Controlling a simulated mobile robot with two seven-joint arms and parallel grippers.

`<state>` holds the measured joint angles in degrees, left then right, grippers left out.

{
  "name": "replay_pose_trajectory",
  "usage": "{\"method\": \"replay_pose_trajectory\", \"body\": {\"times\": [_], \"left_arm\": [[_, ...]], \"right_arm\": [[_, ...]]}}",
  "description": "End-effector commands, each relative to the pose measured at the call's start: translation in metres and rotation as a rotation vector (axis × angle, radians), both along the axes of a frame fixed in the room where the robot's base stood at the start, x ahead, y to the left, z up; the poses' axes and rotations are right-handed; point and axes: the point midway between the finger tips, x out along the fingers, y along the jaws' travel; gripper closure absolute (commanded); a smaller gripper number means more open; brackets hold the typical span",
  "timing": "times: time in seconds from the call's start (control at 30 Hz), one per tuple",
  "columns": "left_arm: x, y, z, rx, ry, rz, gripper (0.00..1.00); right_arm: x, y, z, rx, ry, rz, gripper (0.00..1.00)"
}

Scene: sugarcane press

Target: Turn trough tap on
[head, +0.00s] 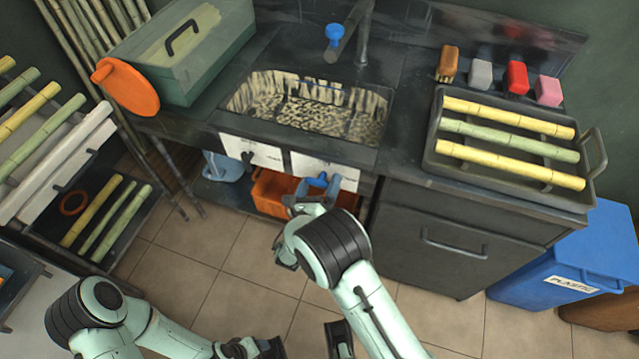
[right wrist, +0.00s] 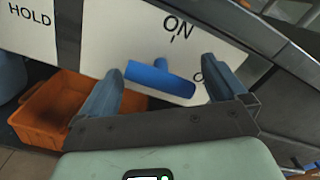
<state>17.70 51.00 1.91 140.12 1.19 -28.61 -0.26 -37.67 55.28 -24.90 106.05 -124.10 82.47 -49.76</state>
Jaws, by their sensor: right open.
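The blue trough tap handle (right wrist: 160,78) is a T-shaped bar on a white panel (right wrist: 135,45) marked "ON" at the top; a second mark at the right is partly hidden by a finger. In the head view the handle (head: 318,181) sits on the front below the sink trough (head: 310,112). My right gripper (head: 316,194) is open in front of it. In the right wrist view the handle lies between the two spread fingers (right wrist: 160,85), with gaps on both sides. My left gripper (head: 262,347) is low at the bottom edge, away from the counter; its jaws are unclear.
A left panel (head: 250,152) carries a black handle and, in the wrist view, "HOLD". An orange crate (head: 272,192) stands below. The tiled floor (head: 190,255) has free room.

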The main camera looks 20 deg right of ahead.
Motion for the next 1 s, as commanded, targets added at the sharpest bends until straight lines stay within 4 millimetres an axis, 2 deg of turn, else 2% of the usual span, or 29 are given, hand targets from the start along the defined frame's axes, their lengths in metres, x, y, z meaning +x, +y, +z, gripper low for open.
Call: {"method": "replay_pose_trajectory", "body": {"times": [0.33, 0.63, 1.0], "left_arm": [[0.0013, 0.0007, -0.0005, 0.001, -0.003, 0.002, 0.38], [0.0012, 0.0007, -0.0005, 0.001, -0.002, 0.002, 0.38], [0.0014, 0.0006, -0.0009, 0.001, -0.003, 0.002, 0.38]], "right_arm": [[0.0034, -0.0025, 0.0004, 0.0, 0.0, 0.0, 0.02], [0.0031, -0.0024, 0.0002, 0.0, 0.0, 0.0, 0.99], [0.0028, -0.0019, -0.0004, 0.017, -0.01, 0.0, 1.0]]}}
